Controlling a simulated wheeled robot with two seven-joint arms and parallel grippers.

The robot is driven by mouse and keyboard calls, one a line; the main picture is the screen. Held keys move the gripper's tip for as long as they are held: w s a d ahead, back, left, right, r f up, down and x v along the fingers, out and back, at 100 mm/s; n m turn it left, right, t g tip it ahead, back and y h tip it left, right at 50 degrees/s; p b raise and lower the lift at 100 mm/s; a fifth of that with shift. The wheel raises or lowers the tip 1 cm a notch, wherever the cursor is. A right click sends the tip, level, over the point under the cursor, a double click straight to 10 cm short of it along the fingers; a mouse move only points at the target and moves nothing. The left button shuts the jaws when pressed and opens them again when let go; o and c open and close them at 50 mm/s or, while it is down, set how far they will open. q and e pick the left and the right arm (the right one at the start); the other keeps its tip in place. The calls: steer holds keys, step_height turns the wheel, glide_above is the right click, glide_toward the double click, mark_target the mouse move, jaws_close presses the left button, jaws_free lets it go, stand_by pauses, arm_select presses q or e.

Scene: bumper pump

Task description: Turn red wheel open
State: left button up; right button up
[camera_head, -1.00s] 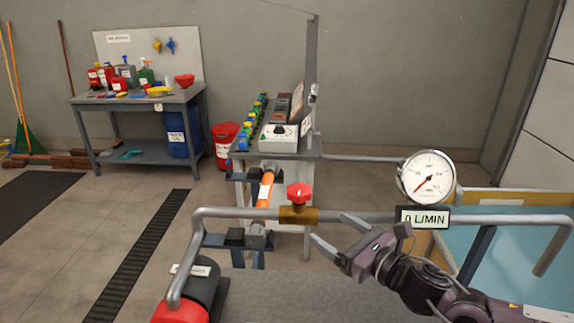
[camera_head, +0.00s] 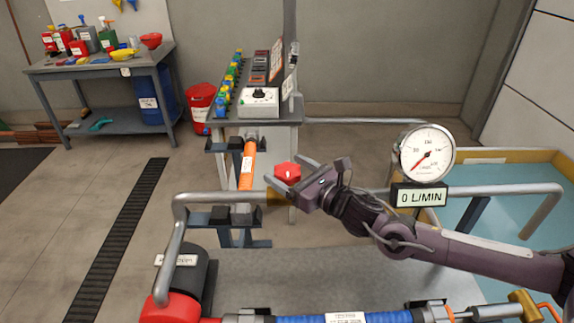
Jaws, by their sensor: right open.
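The red wheel (camera_head: 288,172) sits on a brass valve (camera_head: 276,197) on the grey pipe (camera_head: 226,199), near the middle of the head view. My right gripper (camera_head: 292,178) is open, with its fingers pointing left at the wheel. One finger shows behind the wheel and the other in front of its lower right side. I cannot tell whether they touch it. The gripper covers part of the valve and pipe. The round gauge (camera_head: 427,154) and the display (camera_head: 419,196), which reads 0 L/MIN, stand right of the wheel. My left gripper is not in view.
A red and black pump (camera_head: 184,287) stands at the lower left, and a blue hose (camera_head: 300,320) runs along the bottom edge. A control stand (camera_head: 259,103) is behind the valve. A blue tank (camera_head: 510,205) is at the right. A workbench (camera_head: 100,67) stands at the back left.

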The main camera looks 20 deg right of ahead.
steer(key=shift+w+a, duration=0.2)
steer(key=shift+w, duration=0.15)
steer(key=c, duration=1)
steer(key=n+g+y+b, duration=0.1)
steer(key=b, duration=0.1)
steer(key=n+g+y+b, duration=0.1)
steer(key=y+b, duration=0.1)
steer(key=shift+f+n, duration=0.2)
steer(key=shift+n, duration=0.1)
steer(key=shift+r+n+g+y+b, duration=0.15)
steer(key=shift+n+g+y+b, duration=0.15)
steer(key=shift+g+y+b, duration=0.2)
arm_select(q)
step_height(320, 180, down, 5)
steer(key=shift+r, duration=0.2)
arm_select(e)
steer(key=shift+r, duration=0.1)
steer(key=o, duration=1)
